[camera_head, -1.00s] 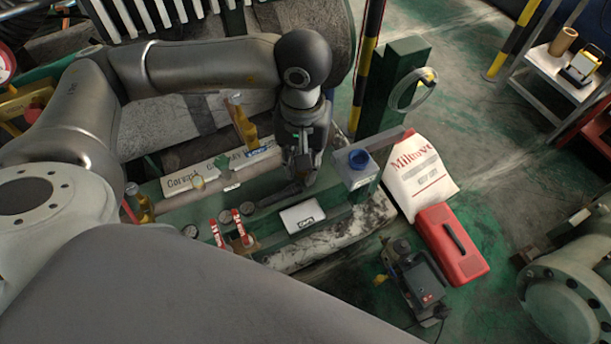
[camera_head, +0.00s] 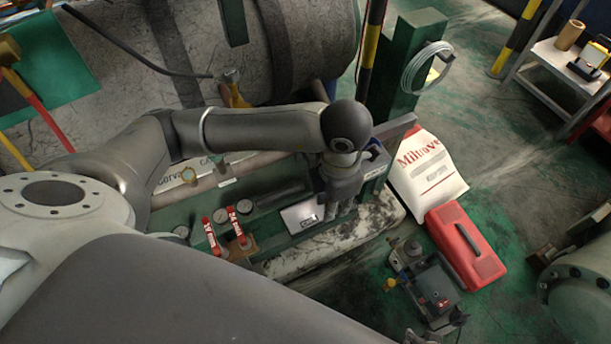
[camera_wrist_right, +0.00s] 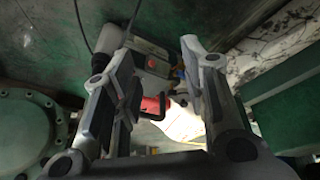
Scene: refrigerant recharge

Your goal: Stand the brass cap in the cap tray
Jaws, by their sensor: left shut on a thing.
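The cap tray (camera_head: 300,216) is a small pale, labelled box on the green bench, in the middle of the head view. My left gripper (camera_head: 338,211) points down at its right end and overlaps it in the picture; I cannot tell whether they touch. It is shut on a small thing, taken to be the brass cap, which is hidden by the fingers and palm. My right gripper (camera_wrist_right: 158,58) is open and empty in the right wrist view, its fingers wide apart.
Red-tagged valves (camera_head: 225,230) and gauges stand left of the tray. A green post (camera_head: 405,65) rises behind. A white sack (camera_head: 428,172), a red toolbox (camera_head: 466,242) and a pump-like machine (camera_head: 425,285) stand on the floor at right.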

